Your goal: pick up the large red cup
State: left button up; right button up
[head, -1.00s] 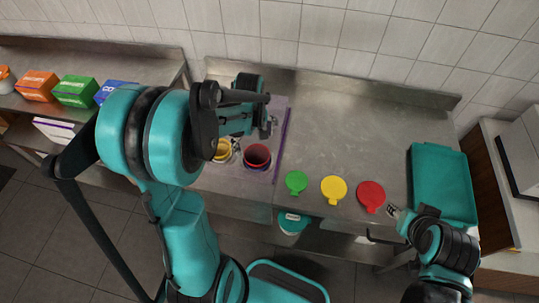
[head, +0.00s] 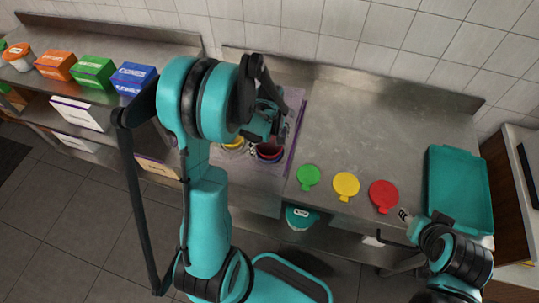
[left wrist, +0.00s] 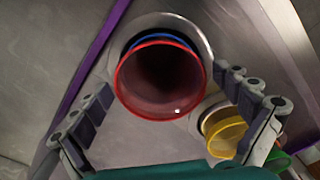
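The large red cup (head: 270,152) stands on the tray near the counter's front, partly hidden by my left gripper in the head view. In the left wrist view the red cup (left wrist: 160,82) is seen from above, with a blue rim just behind its red rim and a pale round shape around it. My left gripper (left wrist: 165,110) is open, its two fingers apart on either side below the cup, holding nothing. A yellow cup (left wrist: 224,130) sits beside it, close to the right finger. My right gripper (head: 405,216) is near the counter's front right edge; its fingers are too small to read.
Green (head: 308,177), yellow (head: 346,184) and red (head: 384,195) lids lie flat right of the cups. A teal tray (head: 460,205) is at the far right. Coloured boxes stand on the left shelf. The middle counter behind the lids is clear.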

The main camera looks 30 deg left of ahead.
pick_arm(q)
jog(key=c, duration=1)
jog(key=shift+o, duration=0.2)
jog(key=shift+r, duration=0.1)
